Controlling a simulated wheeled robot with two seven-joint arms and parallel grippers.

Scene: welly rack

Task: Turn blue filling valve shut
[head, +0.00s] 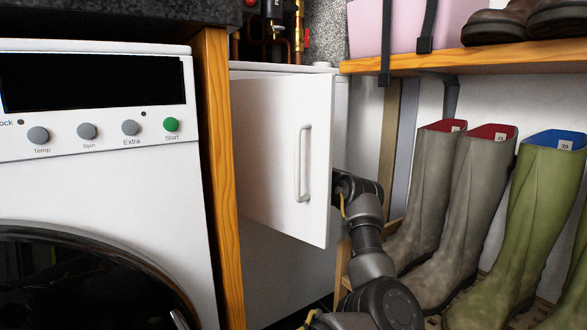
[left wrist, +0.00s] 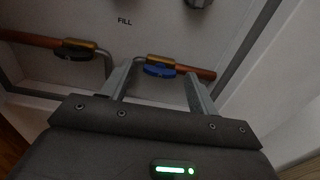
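The blue filling valve handle (left wrist: 160,71) sits on a brass body on a copper pipe, in the left wrist view below the "FILL" label (left wrist: 124,21). The handle lies along the pipe. My left gripper (left wrist: 159,82) is open, with one finger to either side of the blue handle in the picture. Gaps show between both fingers and the handle, and I cannot tell how far short of it the tips are. In the head view an arm of mine reaches behind the open white cabinet door (head: 277,130), which hides its gripper and the valve. My right gripper is not in view.
A second brass valve with a dark handle (left wrist: 75,51) is left of the blue one. In the head view, a washing machine (head: 100,190) stands at left. Grey boots (head: 430,190) and green boots (head: 535,210) stand at right below a wooden shelf (head: 500,58).

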